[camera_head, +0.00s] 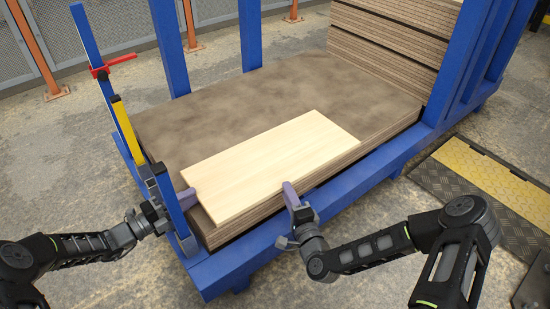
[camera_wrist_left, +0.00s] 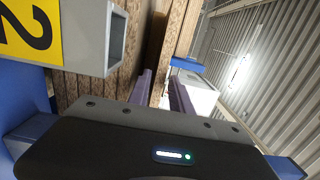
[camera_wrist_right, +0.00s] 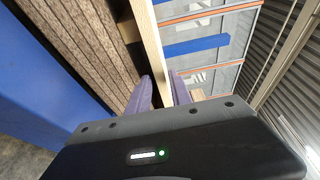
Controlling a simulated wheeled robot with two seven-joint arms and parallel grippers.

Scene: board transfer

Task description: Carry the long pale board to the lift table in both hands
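The long pale board (camera_head: 275,165) lies flat on top of a stack of brown boards (camera_head: 290,85), along the stack's near side. My left gripper (camera_head: 188,198) is at the board's left end.
The stack lies in a blue rack (camera_head: 300,212) with upright posts. A post with a yellow plate (camera_head: 127,130) stands close to my left gripper. A taller stack (camera_head: 390,40) is at the back right. A yellow-topped platform (camera_head: 490,180) is on the floor at right.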

